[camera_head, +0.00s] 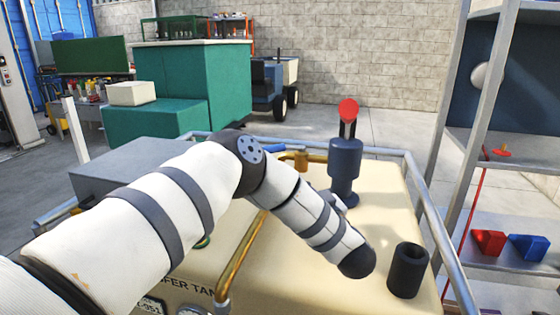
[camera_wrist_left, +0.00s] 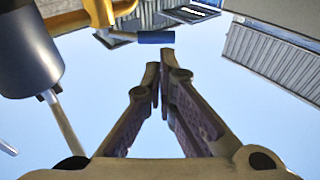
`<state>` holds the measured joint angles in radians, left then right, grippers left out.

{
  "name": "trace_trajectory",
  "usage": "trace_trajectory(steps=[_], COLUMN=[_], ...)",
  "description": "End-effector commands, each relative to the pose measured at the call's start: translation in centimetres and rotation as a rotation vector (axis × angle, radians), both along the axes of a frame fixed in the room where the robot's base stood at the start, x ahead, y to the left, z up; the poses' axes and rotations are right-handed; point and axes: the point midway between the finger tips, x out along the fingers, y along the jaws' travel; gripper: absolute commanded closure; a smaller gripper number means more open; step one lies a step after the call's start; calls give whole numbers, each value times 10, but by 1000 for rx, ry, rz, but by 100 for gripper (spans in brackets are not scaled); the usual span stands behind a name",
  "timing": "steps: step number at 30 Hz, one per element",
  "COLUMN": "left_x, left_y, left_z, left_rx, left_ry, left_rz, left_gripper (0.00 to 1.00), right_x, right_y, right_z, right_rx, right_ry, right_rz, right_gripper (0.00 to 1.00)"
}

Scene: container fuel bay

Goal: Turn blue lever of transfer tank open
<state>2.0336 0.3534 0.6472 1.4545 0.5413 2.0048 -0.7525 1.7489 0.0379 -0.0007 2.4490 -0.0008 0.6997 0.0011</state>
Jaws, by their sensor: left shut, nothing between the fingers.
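The transfer tank (camera_head: 385,215) is a beige box with a rail around its top, under my left arm in the head view. In the left wrist view, the blue lever handle (camera_wrist_left: 156,37) is a short blue cylinder on a thin arm from a yellow valve body (camera_wrist_left: 98,12). My left gripper (camera_wrist_left: 160,72) is shut and empty. Its fingertips appear just below the blue handle in the picture, with a small gap; depth is hard to judge. My right gripper is not in view.
A dark blue pump with a red knob (camera_head: 345,160) stands on the tank. A black open cylinder (camera_head: 408,270) stands at its front right. A brass pipe (camera_head: 240,258) runs along the top. A metal shelf (camera_head: 500,140) stands at right. Open floor lies behind the tank.

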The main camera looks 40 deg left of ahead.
Motion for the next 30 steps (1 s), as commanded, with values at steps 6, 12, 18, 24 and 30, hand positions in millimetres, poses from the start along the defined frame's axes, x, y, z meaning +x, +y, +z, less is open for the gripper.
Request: trace_trajectory(steps=[6,12,18,24,30], left_x=[19,35,42,43,42], left_y=[45,76,90,91,92], left_z=[0,12,15,15,16], left_rx=[0,2,2,2,2], left_ry=[8,2,3,3,2], left_rz=[4,2,-1,-1,-6], left_gripper=[100,100,100,100,100], right_x=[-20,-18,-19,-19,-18], right_y=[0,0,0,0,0], right_z=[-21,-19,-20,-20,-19], right_rx=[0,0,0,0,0], right_ry=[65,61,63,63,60], right_rz=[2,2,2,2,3], right_gripper=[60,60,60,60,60])
